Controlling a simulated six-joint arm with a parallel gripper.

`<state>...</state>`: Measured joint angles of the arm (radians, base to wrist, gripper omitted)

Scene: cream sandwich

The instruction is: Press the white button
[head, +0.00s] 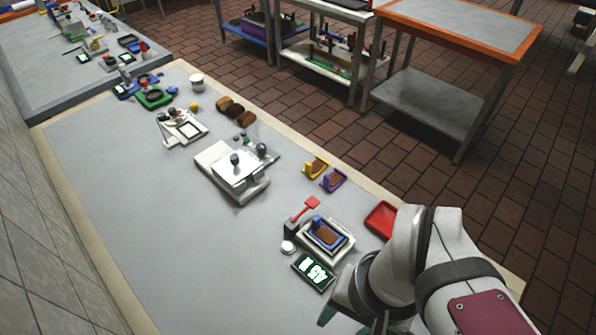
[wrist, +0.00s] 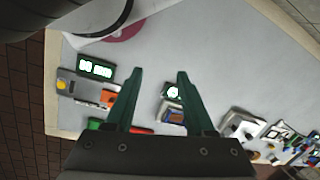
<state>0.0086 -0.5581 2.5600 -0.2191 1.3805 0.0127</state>
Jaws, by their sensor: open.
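The white button (head: 288,247) is a small round cap on the table, at the left of a press-like station (head: 325,238) with a red lever (head: 306,208). In the wrist view my gripper (wrist: 160,75) is open, with two green fingers and nothing between the tips. I cannot pick out the button there; the right finger may cover it.
A red tray (head: 382,220) stands beside my arm. A white machine (head: 233,172), yellow and purple holders (head: 324,173) and brown pieces (head: 236,111) stand farther back. In the wrist view another display (wrist: 95,67) is at left. The table's left side is clear.

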